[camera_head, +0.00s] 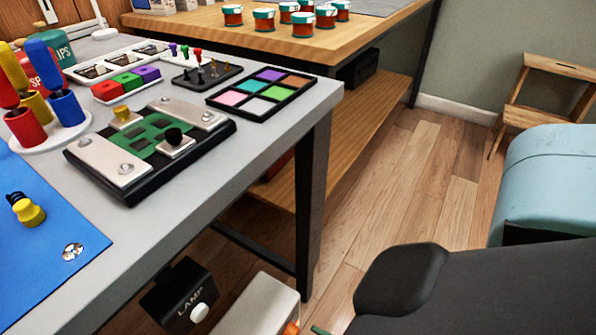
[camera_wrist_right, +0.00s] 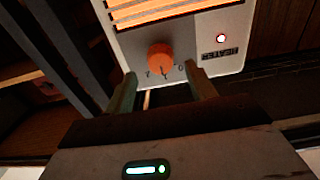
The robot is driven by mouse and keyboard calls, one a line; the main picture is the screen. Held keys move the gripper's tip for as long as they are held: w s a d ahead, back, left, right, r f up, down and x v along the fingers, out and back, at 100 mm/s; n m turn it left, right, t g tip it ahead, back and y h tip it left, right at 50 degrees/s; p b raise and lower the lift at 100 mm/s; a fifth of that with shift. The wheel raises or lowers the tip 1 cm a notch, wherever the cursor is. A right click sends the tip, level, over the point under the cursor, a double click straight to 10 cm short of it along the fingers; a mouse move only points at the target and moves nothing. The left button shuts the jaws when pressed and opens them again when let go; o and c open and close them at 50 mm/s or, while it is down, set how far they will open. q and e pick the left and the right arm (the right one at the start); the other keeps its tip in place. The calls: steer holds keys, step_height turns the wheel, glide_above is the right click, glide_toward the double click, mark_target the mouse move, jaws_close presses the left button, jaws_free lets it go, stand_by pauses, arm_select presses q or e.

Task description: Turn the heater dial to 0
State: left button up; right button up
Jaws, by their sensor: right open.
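The heater is a pale box with glowing orange bars and a lit red lamp; its front panel (camera_wrist_right: 190,35) fills the top of the right wrist view. Its round orange dial (camera_wrist_right: 160,56) sits low on that panel, with small marks below it, one looking like a 0 at the lower right. My right gripper (camera_wrist_right: 161,72) is open, its two fingertips on either side just below the dial; I cannot tell whether they touch it. In the head view the heater's top (camera_head: 258,305) and a bit of the orange dial (camera_head: 291,328) show at the bottom edge. My left gripper is not in view.
A black lamp box (camera_head: 180,293) with a white knob stands beside the heater. The grey worktable (camera_head: 265,140) carries a green circuit board, colour trays and screwdrivers; its dark leg (camera_head: 312,205) stands close behind the heater.

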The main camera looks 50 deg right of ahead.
mark_target(292, 333)
steer(key=w, duration=0.4)
steer(key=shift+w+a+b, duration=0.2)
steer(key=shift+b, duration=0.1)
steer(key=c, duration=1)
